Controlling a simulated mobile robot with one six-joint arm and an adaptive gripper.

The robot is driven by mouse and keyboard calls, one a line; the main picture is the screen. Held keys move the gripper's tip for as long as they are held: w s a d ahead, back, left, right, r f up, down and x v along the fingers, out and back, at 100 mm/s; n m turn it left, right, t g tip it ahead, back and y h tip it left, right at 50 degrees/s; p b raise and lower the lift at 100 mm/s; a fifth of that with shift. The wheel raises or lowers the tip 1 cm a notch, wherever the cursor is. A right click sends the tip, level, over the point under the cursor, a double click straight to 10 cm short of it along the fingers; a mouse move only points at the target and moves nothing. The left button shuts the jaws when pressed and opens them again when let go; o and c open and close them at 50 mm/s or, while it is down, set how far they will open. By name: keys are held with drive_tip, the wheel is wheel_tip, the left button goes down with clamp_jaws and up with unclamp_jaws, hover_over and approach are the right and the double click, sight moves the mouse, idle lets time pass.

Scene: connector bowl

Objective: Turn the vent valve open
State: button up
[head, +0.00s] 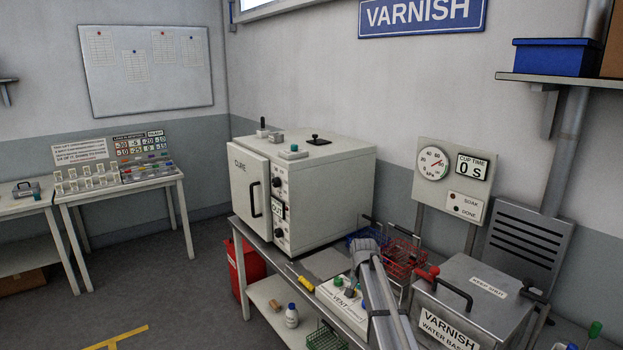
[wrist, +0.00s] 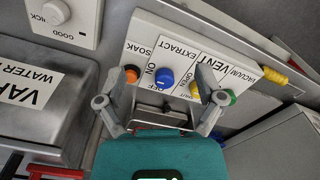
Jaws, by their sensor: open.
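In the wrist view the control panel (wrist: 183,52) carries labels reading SOAK, EXTRACT, VENT and VACUUM, plus small on/off and open marks. A small yellow knob (wrist: 195,90) sits by the open mark, below the VENT label (wrist: 208,63); it looks like the vent valve. My right finger partly covers it, and its turn position is unclear. My gripper (wrist: 157,84) is open and empty, its fingers spread over the panel's knobs. Whether it touches any is unclear. In the head view the VENT panel (head: 338,302) is partly hidden behind my arm.
An orange knob (wrist: 130,74), a blue knob (wrist: 164,77) and a green knob (wrist: 229,97) flank the yellow one. A yellow-handled tool (wrist: 273,77) lies beyond the panel.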

drive_tip(key=s+f+n+b, duration=0.2)
drive_tip(key=s+f+b, duration=0.2)
drive_tip(key=s, duration=1)
drive_tip(key=s+d+f+n+b, duration=0.1)
drive_tip(key=s+f+n+b, duration=0.2)
drive_tip(key=s, duration=1.1)
drive_tip(key=shift+s+d+f+n+b, duration=0.2)
drive_tip(key=shift+f+n+b, duration=0.1)
drive_tip(key=shift+f+b, duration=0.35)
